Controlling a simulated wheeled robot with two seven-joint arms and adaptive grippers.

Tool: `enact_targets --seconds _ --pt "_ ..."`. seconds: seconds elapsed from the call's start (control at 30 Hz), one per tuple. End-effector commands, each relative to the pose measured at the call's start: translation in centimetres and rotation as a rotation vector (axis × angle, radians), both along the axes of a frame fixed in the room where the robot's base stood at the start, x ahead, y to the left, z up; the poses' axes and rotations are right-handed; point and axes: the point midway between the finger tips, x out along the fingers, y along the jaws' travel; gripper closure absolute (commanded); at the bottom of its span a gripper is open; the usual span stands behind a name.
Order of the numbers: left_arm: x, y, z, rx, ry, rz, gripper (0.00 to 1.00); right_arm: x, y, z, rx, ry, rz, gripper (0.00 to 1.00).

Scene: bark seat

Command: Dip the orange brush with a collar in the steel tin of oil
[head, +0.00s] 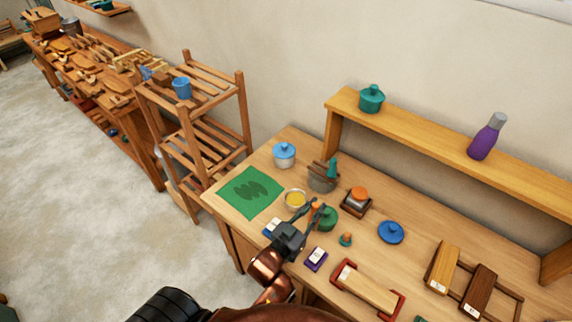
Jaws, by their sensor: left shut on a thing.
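The steel tin of oil (295,199) stands on the workbench, open at the top, with yellow oil showing inside. My left gripper (314,206) is just right of the tin, over the bench. It is shut on a small orange thing (316,206), which looks like the orange brush. The fingers hide most of the brush, so its collar and bristles cannot be made out. Whether its tip is above or beside the tin's rim cannot be told. My right gripper is not in view.
A green lidded pot (327,217) stands close behind the gripper. A grey container (322,180) with brown pieces, a light blue pot (284,154), a green mat (249,193) and an orange-topped jar (358,194) are nearby. A raised shelf (430,138) runs along the wall.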

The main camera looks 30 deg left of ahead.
Motion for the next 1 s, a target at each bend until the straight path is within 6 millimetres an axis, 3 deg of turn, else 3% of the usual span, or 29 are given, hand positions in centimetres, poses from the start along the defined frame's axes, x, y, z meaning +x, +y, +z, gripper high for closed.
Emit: enact_targets --seconds 0.1,0.2,0.4,0.67,1.0 --pt "3.4 3.7 0.3 0.009 -0.006 -0.018 1.0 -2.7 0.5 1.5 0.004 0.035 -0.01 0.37" --pt "5.8 7.0 0.7 0.01 -0.007 -0.021 1.0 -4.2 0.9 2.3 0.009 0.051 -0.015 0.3" --pt "9.0 12.3 2.1 0.005 -0.003 -0.012 1.0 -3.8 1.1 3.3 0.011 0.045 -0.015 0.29" --pt "9.8 13.8 2.0 0.0 0.0 -0.009 1.0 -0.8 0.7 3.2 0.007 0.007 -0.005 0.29" --pt "9.8 13.7 -0.8 0.001 0.0 -0.009 1.0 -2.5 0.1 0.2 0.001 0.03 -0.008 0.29"
